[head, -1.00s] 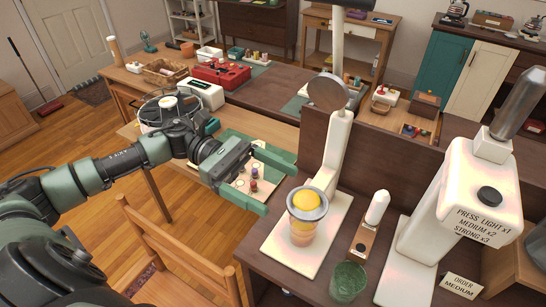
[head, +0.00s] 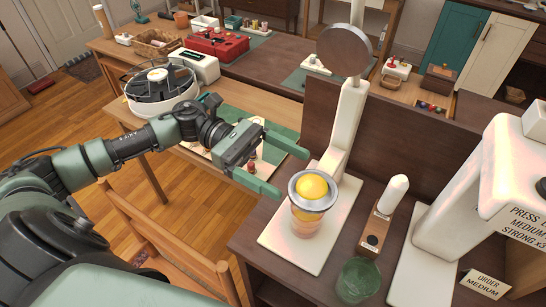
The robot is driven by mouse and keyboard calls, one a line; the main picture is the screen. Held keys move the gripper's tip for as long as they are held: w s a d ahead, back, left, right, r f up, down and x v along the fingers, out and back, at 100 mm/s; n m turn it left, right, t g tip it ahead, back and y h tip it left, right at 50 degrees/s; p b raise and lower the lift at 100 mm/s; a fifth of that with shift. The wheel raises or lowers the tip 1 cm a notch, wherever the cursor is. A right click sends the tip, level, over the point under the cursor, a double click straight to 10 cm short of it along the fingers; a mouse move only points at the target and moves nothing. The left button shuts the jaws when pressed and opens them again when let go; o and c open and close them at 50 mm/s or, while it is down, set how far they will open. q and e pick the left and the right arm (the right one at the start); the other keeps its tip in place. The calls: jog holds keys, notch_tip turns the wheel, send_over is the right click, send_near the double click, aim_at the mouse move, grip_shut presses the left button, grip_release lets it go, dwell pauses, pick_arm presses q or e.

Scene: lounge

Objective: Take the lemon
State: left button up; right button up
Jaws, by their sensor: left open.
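The yellow lemon (head: 312,186) sits in the grey ring-shaped cup (head: 327,201) of a white press. An orange-tinted glass (head: 306,221) stands under the cup on the white base. My left gripper (head: 289,172) is open, with its two green fingers pointing right toward the lemon. The fingertips are just left of the cup and apart from the lemon, with nothing between them. My right gripper is not in view.
The press's round grey disc (head: 344,50) hangs on a white column (head: 347,125) above and behind the lemon. A green glass (head: 358,279) and a white-handled tool on a wooden block (head: 378,222) stand to the right. A large white machine (head: 480,195) is further right. A chair (head: 160,240) stands at front left.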

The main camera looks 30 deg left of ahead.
aim_at(300, 178)
pick_arm(q)
jog(key=shift+d+r+p, duration=0.1)
jog(key=shift+d+p, duration=0.4)
jog(key=shift+d, duration=0.4)
jog(key=shift+d+f, duration=0.35)
jog(key=shift+d, duration=0.5)
jog(key=shift+d+b, duration=0.55)
jog(key=shift+d, duration=0.9)
jog(key=c, duration=0.9)
jog(key=o, duration=1)
jog(key=shift+o, duration=0.2)
